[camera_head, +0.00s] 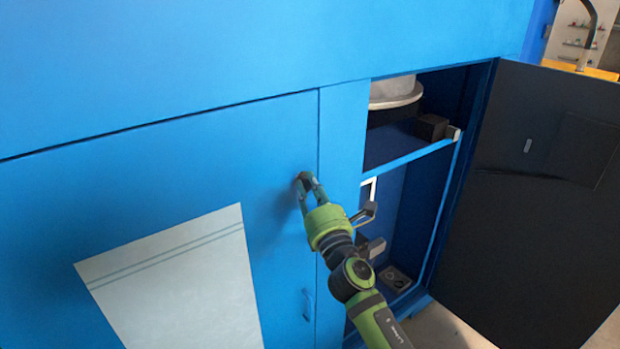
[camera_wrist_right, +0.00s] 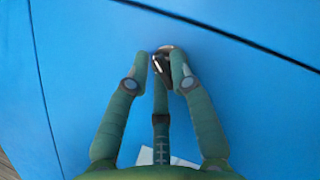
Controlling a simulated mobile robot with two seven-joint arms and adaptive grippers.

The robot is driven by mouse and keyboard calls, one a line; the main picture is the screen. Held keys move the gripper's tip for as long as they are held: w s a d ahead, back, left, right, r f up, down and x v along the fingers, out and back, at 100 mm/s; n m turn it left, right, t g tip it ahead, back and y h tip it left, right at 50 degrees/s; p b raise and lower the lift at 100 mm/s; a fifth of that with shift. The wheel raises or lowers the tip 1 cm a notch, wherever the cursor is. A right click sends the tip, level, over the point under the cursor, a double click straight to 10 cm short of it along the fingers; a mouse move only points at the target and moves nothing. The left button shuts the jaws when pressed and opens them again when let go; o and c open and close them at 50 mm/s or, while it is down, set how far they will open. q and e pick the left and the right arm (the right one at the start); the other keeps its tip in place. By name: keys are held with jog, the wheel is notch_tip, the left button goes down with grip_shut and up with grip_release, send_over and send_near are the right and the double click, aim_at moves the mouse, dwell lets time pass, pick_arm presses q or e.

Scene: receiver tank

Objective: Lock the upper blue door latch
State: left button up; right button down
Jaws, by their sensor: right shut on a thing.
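The upper latch (camera_wrist_right: 161,61) is a small dark piece on the blue door (camera_head: 230,150), near the door's right edge. In the head view it is mostly hidden behind my fingers. My right gripper (camera_head: 306,182) is at the latch, with its green fingers shut on it. In the right wrist view the gripper (camera_wrist_right: 163,75) has a finger on each side of the latch and one below. A lower latch (camera_head: 308,304) in blue shows further down the same door, apart from my gripper. My left gripper is not in view.
A pale sheet (camera_head: 175,280) is on the door below left. To the right, a blue cabinet compartment stands open, with a shelf (camera_head: 410,150) and fittings inside. Its dark door (camera_head: 545,190) is swung out to the right. My right forearm passes in front of the cabinet.

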jog(key=shift+w+d+r+m+g+h+p, duration=0.1)
jog(key=shift+m+g+h+p, duration=0.4)
jog(key=shift+m+p, duration=0.9)
jog(key=shift+s+r+m+g+h+p, duration=0.1)
jog(key=shift+m+g+h+p, duration=0.45)
jog(key=shift+m, duration=1.4)
jog(key=shift+w+d+m+g+h+p, duration=0.15)
jog(key=shift+m+h+p, duration=0.4)
jog(key=shift+m+p, duration=1.05)
jog(key=shift+a, duration=0.15)
jog(key=c, duration=1.2)
grip_release()
